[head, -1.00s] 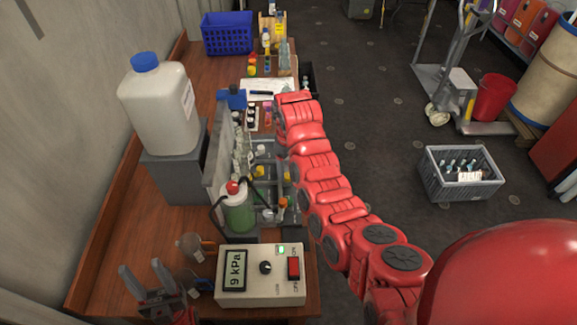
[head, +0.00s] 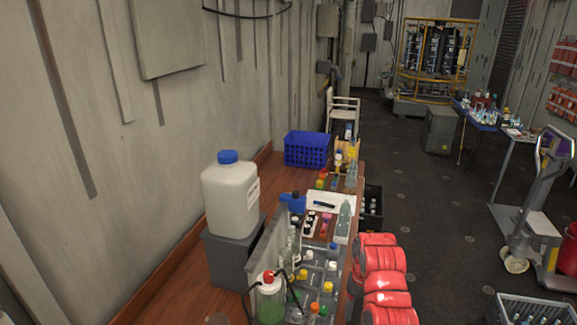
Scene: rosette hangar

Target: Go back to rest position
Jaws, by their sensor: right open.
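My red right arm rises from the bottom edge of the head view, along the right side of the wooden bench (head: 172,282). My right gripper (head: 374,243) is at its far end, by the bench's right edge, and is open. Its fingers are hard to make out. I see nothing held in it. My left arm and gripper are out of the picture.
On the bench stand a white canister (head: 230,200) on a grey block, a green-filled bottle (head: 269,303), a rack with small bottles and a blue basket (head: 308,150).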

